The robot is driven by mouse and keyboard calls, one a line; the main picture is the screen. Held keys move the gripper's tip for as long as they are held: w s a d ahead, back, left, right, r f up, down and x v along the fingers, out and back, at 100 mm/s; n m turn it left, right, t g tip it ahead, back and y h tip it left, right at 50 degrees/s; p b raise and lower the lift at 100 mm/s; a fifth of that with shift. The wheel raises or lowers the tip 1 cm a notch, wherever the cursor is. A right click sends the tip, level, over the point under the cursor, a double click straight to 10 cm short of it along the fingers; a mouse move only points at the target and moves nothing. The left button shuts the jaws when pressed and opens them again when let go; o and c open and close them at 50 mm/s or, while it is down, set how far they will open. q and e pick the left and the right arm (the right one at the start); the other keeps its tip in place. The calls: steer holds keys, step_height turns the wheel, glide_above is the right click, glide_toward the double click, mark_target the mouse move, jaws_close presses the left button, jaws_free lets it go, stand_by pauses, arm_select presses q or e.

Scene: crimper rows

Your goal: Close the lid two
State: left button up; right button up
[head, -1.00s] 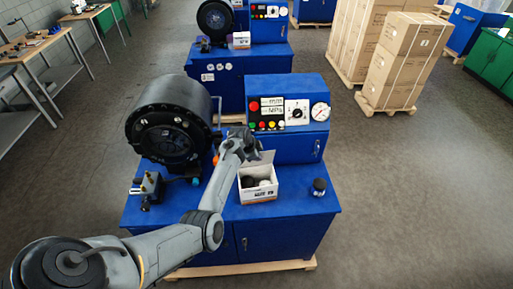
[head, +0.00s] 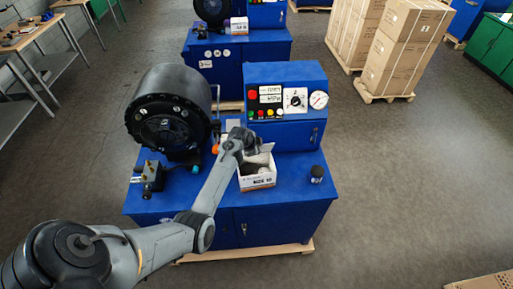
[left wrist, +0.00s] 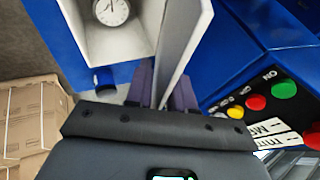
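A white open-topped box (head: 257,181) with a printed front stands on the blue bench, and a dark item lies partly visible inside. In the left wrist view the box interior (left wrist: 88,45) shows a round white dial. Its pale lid flap (left wrist: 187,35) stands up and runs down between the fingers of my left gripper (left wrist: 162,92). The fingers are close together, one on each side of the flap, and look shut on it. In the head view my left gripper (head: 248,146) is at the box's back left and hides part of the flap. My right gripper is not in view.
A large black crimper head (head: 168,112) is left of the box. A blue control cabinet (head: 286,80) with buttons and a gauge stands behind it. A small dark jar (head: 317,174) is to the right, with clear bench top between. A small valve fixture (head: 150,178) sits front left.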

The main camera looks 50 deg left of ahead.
arm_select(q)
steer(key=shift+o, duration=0.4)
steer(key=shift+r, duration=0.1)
steer(key=shift+s+d+r, duration=0.1)
steer(key=shift+s+r, duration=0.3)
steer(key=shift+r, duration=0.15)
steer(key=v, duration=0.9)
steer(key=shift+b, duration=0.45)
steer(key=shift+s, duration=0.1)
steer(key=shift+c, duration=0.2)
